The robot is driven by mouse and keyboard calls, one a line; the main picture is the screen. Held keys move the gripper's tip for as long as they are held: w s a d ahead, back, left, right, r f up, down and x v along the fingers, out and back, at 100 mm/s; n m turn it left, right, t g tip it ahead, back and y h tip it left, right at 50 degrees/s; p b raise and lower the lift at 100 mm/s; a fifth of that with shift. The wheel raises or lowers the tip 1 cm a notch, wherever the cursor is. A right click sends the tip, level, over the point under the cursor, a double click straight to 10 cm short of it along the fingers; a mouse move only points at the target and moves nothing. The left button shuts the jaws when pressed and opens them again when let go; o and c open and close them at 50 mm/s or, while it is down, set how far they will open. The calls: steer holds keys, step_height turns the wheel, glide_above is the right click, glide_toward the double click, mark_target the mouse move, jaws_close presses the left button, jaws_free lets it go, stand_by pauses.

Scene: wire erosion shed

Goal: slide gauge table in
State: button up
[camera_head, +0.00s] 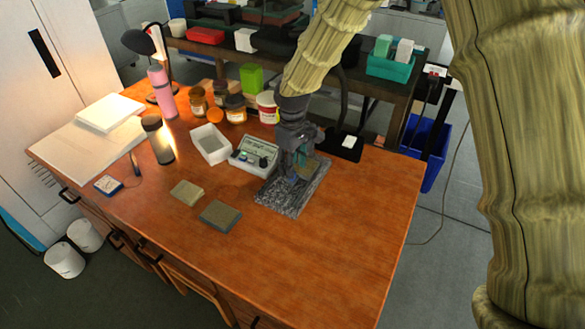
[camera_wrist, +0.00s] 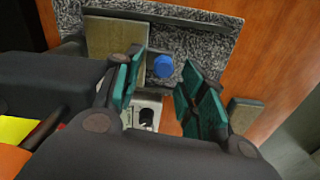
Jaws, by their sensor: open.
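A speckled grey slab (camera_head: 287,203) lies on the wooden desk, under my gripper (camera_head: 298,165). In the wrist view the slab (camera_wrist: 210,45) bears a tan upright block (camera_wrist: 108,42) and a round blue knob (camera_wrist: 162,66). My gripper (camera_wrist: 164,78) is open, its teal pads apart, with the blue knob showing between the fingertips. I cannot tell whether the pads touch it. A pale metal part with a dark opening (camera_wrist: 147,113) shows below the knob. My gripper hides much of what stands on the slab in the head view. I cannot tell which part is the gauge table.
A grey instrument box (camera_head: 254,155) and a white tray (camera_head: 210,144) stand left of the slab. Two flat blocks, one tan (camera_head: 187,192) and one dark (camera_head: 220,215), lie nearer. A black pad (camera_head: 345,143) lies behind right. The desk's right front (camera_head: 340,240) is clear.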

step_height(320, 180, up, 10)
steer(key=shift+f, duration=0.25)
stand_by(0.5)
